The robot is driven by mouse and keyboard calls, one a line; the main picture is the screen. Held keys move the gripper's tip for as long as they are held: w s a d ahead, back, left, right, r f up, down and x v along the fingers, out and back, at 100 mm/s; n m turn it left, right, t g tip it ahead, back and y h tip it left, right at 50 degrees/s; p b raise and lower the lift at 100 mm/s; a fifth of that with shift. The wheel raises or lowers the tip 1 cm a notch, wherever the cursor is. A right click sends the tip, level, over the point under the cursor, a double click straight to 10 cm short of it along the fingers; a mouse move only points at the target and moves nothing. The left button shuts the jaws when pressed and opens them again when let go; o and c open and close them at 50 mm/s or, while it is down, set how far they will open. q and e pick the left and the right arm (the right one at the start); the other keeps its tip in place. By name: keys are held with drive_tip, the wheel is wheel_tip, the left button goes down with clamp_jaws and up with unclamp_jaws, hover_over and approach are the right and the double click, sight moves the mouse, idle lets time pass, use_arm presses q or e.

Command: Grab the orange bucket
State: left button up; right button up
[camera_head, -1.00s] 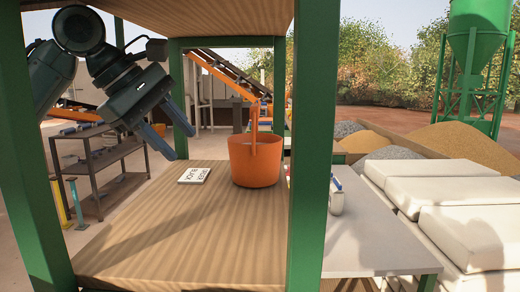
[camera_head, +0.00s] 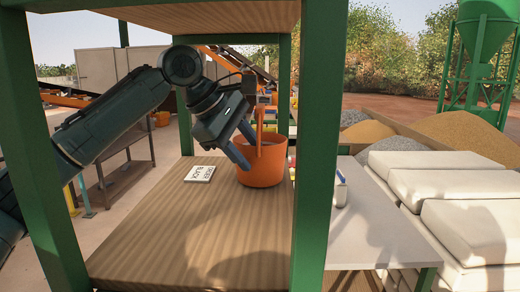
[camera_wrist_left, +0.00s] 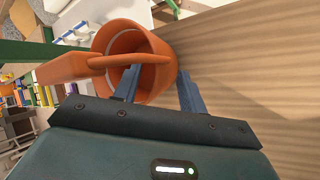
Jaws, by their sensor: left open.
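The orange bucket (camera_head: 263,170) stands upright on the wooden shelf, with its handle raised. My left gripper (camera_head: 243,147) is open, its two blue-grey fingers just in front of and to the left of the bucket's rim. In the left wrist view the bucket (camera_wrist_left: 150,88) is tilted in the picture. There one finger of the left gripper (camera_wrist_left: 158,90) overlaps the bucket opening and the other lies outside its wall, over the wood. I cannot tell whether either finger touches the bucket. My right gripper is not in view.
The wooden shelf (camera_head: 180,235) is mostly bare, with a white printed card (camera_head: 200,173) left of the bucket. Green posts (camera_head: 316,150) frame the shelf. A pale table (camera_head: 375,225) with a small bottle (camera_head: 341,190) stands to the right, beside white stacked sacks (camera_head: 470,230).

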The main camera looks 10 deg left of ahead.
use_arm(q)
drive_tip(key=shift+d+f, duration=0.1)
clamp_jaws()
idle(0.4)
